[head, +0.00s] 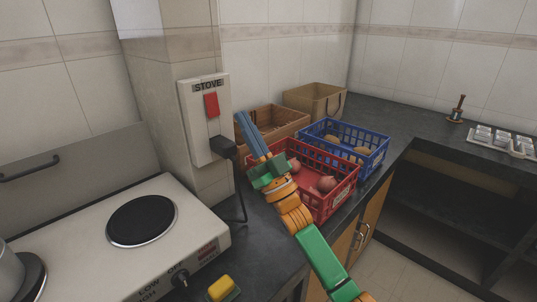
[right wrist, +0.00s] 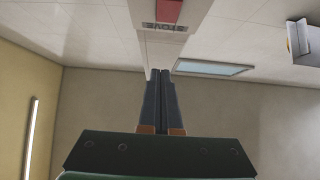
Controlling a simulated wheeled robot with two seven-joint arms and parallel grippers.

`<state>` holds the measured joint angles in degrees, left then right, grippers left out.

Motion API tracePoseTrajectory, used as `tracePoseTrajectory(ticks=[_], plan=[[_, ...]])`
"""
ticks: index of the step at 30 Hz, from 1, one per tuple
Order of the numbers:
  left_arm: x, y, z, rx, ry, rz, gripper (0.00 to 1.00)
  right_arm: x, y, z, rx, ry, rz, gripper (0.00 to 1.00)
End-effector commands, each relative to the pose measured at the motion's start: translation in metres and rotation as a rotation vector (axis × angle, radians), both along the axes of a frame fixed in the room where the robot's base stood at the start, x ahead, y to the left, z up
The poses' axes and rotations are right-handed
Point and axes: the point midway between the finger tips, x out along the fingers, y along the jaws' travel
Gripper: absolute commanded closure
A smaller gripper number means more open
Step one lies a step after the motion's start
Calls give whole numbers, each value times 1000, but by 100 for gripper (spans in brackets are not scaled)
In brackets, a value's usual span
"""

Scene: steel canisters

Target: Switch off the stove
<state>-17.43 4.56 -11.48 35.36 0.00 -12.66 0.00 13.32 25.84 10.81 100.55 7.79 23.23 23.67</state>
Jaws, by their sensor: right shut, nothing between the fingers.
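A white wall box labelled STOVE (head: 204,120) is fixed to the tiled pillar. It carries a red switch (head: 211,104), with a black plug (head: 222,147) and cord below it. The red switch also shows at the top of the right wrist view (right wrist: 169,12). The stove (head: 120,240) stands at the left, with a round black hotplate (head: 142,220) and a dark knob (head: 180,279) on its front. My right gripper (head: 243,117) is shut and empty, its blue fingers pointing up to the right of the box, apart from the switch in the head view. My left gripper is not in view.
A red crate (head: 318,207) with round produce stands behind my right arm. A yellow sponge (head: 222,287) lies near the stove. A pot (head: 8,272) is at the left.

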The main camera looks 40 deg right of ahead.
Motion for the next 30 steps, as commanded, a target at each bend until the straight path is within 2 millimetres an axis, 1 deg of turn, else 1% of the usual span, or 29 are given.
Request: tracePoseTrajectory(ticks=[1, 6, 9, 12, 26, 28, 29, 30], plan=[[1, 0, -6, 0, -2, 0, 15, -7, 0, -11, 0, 3, 1, 100], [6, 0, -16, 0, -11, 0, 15, -32, -2, -30, -2, 3, 0, 100], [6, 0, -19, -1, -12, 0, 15, -42, -3, -37, 0, 2, 0, 100], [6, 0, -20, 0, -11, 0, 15, -49, -4, -40, 0, 0, 0, 100], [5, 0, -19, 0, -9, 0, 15, -50, -4, -40, 0, 0, 0, 100], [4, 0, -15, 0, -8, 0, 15, -50, -4, -35, 0, 0, 0, 100], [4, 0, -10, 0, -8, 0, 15, -50, -4, -30, 0, 0, 0, 100], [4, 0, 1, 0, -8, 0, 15, -50, -4, -20, -1, -1, 1, 100]])
